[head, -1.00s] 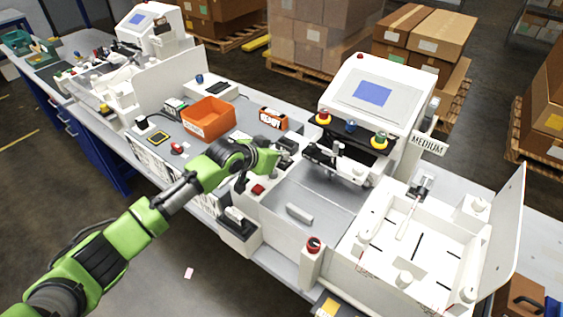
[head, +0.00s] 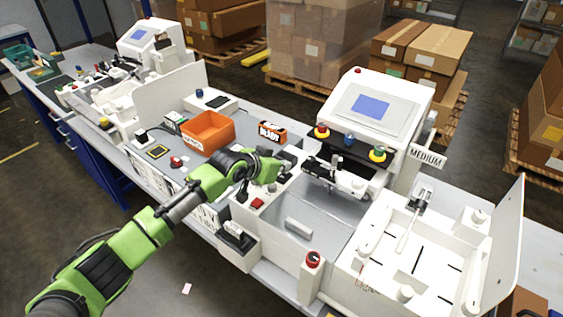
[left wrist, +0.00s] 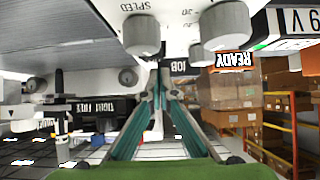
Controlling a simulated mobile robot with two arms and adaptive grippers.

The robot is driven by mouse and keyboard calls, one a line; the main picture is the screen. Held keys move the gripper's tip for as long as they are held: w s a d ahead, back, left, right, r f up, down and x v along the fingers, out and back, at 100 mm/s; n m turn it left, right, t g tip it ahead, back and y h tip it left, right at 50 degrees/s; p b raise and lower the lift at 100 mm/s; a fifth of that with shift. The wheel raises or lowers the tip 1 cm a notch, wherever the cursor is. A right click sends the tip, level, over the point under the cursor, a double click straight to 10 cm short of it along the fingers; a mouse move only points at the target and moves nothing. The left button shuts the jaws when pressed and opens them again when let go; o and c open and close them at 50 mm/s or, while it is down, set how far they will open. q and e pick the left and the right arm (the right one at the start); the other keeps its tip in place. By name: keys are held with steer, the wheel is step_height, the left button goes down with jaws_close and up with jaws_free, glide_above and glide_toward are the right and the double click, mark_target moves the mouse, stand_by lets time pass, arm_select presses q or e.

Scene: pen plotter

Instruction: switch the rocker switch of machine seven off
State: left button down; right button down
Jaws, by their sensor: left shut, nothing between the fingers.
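The machine (head: 375,108) with a tilted screen stands at the middle right; I cannot read a number on it. On its panel, just below my left gripper (head: 284,165), is a small red switch-like piece (head: 257,202). I cannot tell whether it is the rocker switch or which way it is set. My left gripper is shut and empty over the panel, partly hidden by its own wrist. In the left wrist view its fingers (left wrist: 161,72) meet at the tips near the "JOB" label (left wrist: 179,66) and the grey knobs (left wrist: 141,36). My right gripper is not in view.
An orange bin (head: 208,132) and an orange-framed "READY" sign (head: 271,132) stand behind my arm. A red button on a post (head: 313,261) is at the front. A white tray (head: 455,255) lies at the right. A second machine (head: 150,38) stands far left.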

mark_target(284, 174)
arm_select(q)
steer(key=r+p, duration=0.4)
steer(key=r, duration=0.1)
steer(key=shift+w+d+r, duration=0.1)
steer(key=shift+w+d, duration=0.1)
steer(key=shift+d, duration=0.05)
steer(key=shift+s+a+b, duration=0.25)
steer(key=shift+s+b, duration=0.05)
steer(key=shift+b, duration=0.45)
steer(key=s+a+r+b, duration=0.2)
steer(key=s+a+r, duration=0.1)
steer(key=r, duration=0.4)
steer(key=shift+s, duration=0.55)
steer(key=shift+f, duration=0.15)
